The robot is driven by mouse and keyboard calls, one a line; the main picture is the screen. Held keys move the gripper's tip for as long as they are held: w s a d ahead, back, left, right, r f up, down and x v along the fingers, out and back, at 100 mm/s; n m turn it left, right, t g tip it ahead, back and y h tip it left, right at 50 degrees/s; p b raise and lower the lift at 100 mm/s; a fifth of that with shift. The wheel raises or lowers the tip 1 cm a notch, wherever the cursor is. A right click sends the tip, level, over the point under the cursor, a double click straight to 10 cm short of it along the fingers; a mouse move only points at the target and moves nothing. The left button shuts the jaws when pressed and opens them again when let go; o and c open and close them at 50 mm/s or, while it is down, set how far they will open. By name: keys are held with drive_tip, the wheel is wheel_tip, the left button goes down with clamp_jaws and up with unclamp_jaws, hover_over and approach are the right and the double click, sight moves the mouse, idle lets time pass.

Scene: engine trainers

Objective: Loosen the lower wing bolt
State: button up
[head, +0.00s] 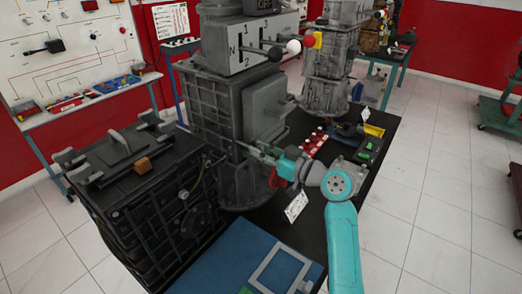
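My turquoise arm reaches in from the lower right, and my gripper (262,154) points left at the lower side of the tall grey gear housing (213,110). Its fingers are small and overlap the housing in this view, so their opening and any contact cannot be told. A small red part (274,178) shows just below the gripper. I cannot make out the lower wing bolt for certain; it may be hidden by the gripper or too small. Grey wing-shaped knobs (68,157) stand on top of the black ribbed case (150,205) at the left.
A blue mat with a pale frame (280,270) lies at the table's front. A white card (296,206) stands below my gripper. Red-and-white parts (314,140) and small trays (374,130) lie behind my arm. A second grey housing (328,60) stands farther back.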

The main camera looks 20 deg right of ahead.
drive_tip(key=shift+o, duration=1)
drive_tip(key=v, duration=1.2)
